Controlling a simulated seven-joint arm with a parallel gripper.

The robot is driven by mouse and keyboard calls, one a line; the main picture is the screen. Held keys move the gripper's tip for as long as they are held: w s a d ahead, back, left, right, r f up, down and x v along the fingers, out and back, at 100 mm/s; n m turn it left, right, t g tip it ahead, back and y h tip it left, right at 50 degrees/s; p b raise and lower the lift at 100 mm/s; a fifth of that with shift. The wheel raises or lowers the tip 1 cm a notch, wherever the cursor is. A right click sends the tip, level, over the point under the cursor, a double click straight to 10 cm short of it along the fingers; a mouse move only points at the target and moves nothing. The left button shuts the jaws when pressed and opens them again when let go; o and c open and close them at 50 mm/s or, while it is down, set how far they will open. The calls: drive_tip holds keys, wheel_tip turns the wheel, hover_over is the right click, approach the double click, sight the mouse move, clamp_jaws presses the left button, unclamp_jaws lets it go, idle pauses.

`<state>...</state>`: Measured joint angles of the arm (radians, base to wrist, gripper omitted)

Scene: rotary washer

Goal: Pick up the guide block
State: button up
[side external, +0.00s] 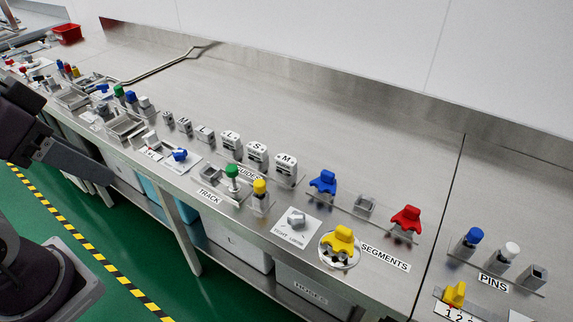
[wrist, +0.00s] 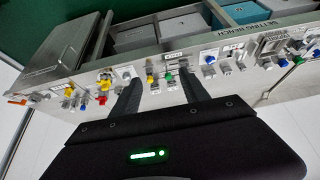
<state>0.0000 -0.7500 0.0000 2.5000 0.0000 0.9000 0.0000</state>
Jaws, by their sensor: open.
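Three larger ones are marked L (side external: 230,141), S (side external: 257,154) and M (side external: 286,169). Smaller marked blocks (side external: 184,126) continue the row to the left. All stand upright and apart from my gripper. In the wrist view my gripper (wrist: 160,81) is open and empty, its two dark fingers spread, with the bench fixtures beyond. The guide blocks are too small there to tell apart. In the side external view my dark arm is at the left edge, away from the blocks.
The green-topped pin (side external: 232,172) and yellow-topped pin (side external: 259,188) stand in front of the guides. Blue (side external: 323,181), red (side external: 406,217) and yellow (side external: 341,239) segments are to the right. The bench behind the row is clear up to the back wall.

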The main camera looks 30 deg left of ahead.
drive_tip(key=w+d+r+m+g+h, duration=0.15)
drive_tip(key=w+r+m, duration=0.3)
drive_tip(key=w, duration=0.75)
drive_tip(key=m+g+y, duration=0.2)
drive_tip(key=m+g, duration=0.2)
drive_tip(key=m, duration=1)
hover_over(287, 159)
drive_tip(key=shift+n+h, duration=0.25)
drive_tip(key=f, duration=2.2)
drive_tip(key=shift+w, duration=0.4)
drive_tip(key=f, duration=0.6)
drive_tip(key=shift+s+f, duration=0.3)
drive_tip(key=shift+s, duration=0.1)
drive_tip(key=shift+c, duration=0.4)
clamp_jaws()
